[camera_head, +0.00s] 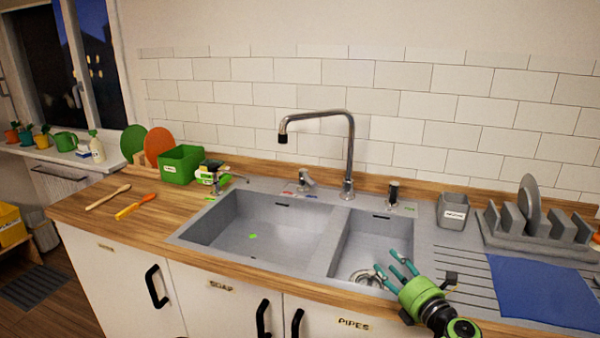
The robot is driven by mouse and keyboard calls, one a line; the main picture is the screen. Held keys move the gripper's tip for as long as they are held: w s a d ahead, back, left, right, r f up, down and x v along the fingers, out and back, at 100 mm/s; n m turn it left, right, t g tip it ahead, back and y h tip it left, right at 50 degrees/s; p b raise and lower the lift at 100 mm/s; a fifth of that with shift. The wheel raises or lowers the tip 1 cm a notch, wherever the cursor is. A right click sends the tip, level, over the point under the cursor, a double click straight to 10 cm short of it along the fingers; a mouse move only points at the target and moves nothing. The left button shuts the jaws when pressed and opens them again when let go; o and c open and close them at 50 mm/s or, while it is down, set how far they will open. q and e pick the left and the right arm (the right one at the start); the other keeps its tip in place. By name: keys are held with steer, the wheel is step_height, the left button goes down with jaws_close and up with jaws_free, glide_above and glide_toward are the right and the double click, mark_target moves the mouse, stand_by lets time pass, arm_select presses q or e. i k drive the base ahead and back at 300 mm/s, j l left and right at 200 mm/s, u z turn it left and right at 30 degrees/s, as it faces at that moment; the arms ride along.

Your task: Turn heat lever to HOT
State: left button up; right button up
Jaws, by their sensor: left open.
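A small metal lever (306,178) stands on the sink's back rim, left of the tall faucet (350,160). It looks tilted a little, but its exact setting is too small to tell. A red label and a blue label lie on the rim at its left and front; their words are not readable. My left gripper (387,263) has a green body and teal fingers. It is open and empty over the front of the right basin, well to the right and in front of the lever, not touching it. My right gripper is not in view.
The sink (255,232) has two basins. A dark-topped knob (393,192) stands right of the faucet. A soap dispenser-like fitting (214,178) and green box (181,165) stand left. A grey cup (452,210), dish rack (535,225) and blue cloth (543,290) are on the right.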

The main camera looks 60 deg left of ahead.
mark_target(302, 172)
steer(key=i+j, duration=0.1)
steer(key=j, duration=1.4)
steer(key=i+j, duration=0.15)
steer(key=j, duration=0.55)
